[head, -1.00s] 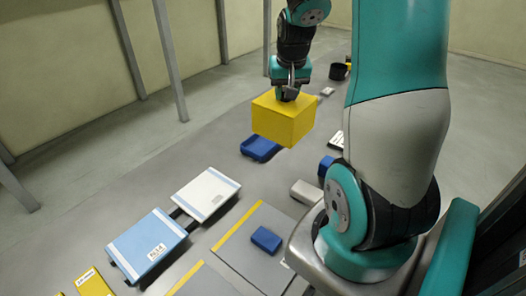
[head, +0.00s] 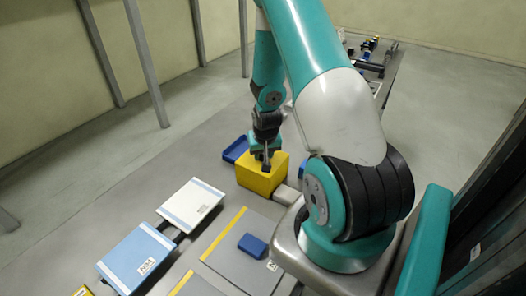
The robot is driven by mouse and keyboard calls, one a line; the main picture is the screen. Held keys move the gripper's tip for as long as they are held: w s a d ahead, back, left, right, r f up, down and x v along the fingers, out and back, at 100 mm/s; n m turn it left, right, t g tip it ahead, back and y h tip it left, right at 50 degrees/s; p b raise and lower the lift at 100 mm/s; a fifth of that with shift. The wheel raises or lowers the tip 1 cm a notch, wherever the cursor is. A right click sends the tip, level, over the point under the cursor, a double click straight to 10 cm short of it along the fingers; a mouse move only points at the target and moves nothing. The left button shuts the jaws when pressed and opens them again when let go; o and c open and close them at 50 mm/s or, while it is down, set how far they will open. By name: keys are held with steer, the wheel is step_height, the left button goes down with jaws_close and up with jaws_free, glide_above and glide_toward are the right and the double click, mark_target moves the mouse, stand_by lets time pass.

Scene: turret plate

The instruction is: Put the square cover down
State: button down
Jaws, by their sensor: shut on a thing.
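The square cover (head: 258,184) is a yellow box-shaped piece in the middle of the head view. My gripper (head: 266,166) points down over its top and is shut on it. The fingertips are small here, and the exact grip is hard to make out. The cover looks level and close to the table (head: 160,178). I cannot tell whether its underside touches the table.
A blue tray (head: 233,152) lies just behind and left of the cover. A white panel (head: 185,214), a light-blue panel (head: 130,252) and a grey plate (head: 226,261) with a small blue block (head: 252,246) lie nearer.

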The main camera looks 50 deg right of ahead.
steer(key=shift+f, duration=0.2)
steer(key=shift+f+b, duration=0.15)
steer(key=shift+b, duration=0.15)
steer(key=c, duration=0.8)
jaws_free()
steer(key=shift+o, duration=0.2)
steer(key=shift+r, duration=0.2)
